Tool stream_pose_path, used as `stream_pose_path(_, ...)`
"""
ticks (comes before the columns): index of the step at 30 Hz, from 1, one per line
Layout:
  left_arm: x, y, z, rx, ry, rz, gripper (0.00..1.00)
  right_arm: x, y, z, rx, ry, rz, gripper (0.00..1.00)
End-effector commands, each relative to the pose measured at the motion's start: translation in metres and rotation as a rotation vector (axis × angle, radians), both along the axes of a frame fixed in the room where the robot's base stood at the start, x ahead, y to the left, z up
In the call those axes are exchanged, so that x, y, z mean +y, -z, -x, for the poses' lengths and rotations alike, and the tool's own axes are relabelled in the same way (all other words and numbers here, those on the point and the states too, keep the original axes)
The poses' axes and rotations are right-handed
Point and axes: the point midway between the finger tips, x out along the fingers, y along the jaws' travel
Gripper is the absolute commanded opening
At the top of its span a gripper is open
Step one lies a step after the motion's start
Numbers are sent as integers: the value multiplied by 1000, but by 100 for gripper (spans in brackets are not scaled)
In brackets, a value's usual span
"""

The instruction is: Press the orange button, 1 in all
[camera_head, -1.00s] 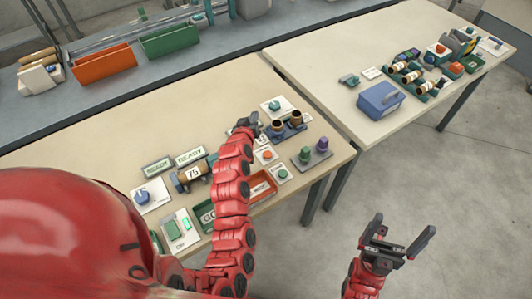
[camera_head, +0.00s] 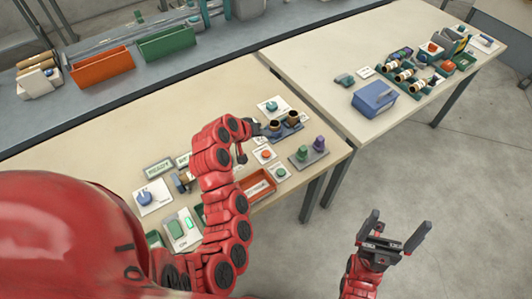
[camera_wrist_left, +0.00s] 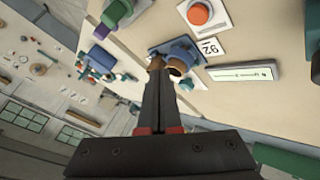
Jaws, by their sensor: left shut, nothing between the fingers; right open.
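The orange button (camera_head: 265,155) sits on a small white plate on the near wooden table, just below the blue holder with brown cups. In the left wrist view the orange button (camera_wrist_left: 198,13) shows near the top, beyond the cups. My left gripper (camera_head: 262,129) is shut and empty, beside the brown cups and above and apart from the button. In the left wrist view its fingertips (camera_wrist_left: 160,75) overlap a brown cup; I cannot tell if they touch. My right gripper (camera_head: 400,222) is open and empty over the floor, off the table.
The blue cup holder (camera_head: 284,132), a teal button plate (camera_head: 272,106), a green button (camera_head: 281,172), an orange tray (camera_head: 258,186) and a stand with green and purple pegs (camera_head: 310,155) crowd around the button. A second table (camera_head: 335,72) stands to the right.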

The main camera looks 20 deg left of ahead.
Motion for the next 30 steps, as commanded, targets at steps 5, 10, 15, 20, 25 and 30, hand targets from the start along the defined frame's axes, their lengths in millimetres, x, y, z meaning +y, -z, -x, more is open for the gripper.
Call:
stream_pose_path(5,0,7,0,-1,-1,0,0,0,2,0,0,0,0,100)
stream_pose_path(10,1,23,0,0,-2,0,0,0,8,0,0,0,0,100)
stream_pose_path(15,-1,48,1,4,1,2,0,0,15,0,0,0,0,100)
stream_pose_path(20,0,74,0,0,-2,0,0,0,29,0,0,0,0,100)
stream_pose_path(25,0,87,0,-2,-1,0,0,0,41,0,0,0,0,100)
stream_pose_path(30,0,89,0,-2,-1,0,0,0,41,0,0,0,0,100)
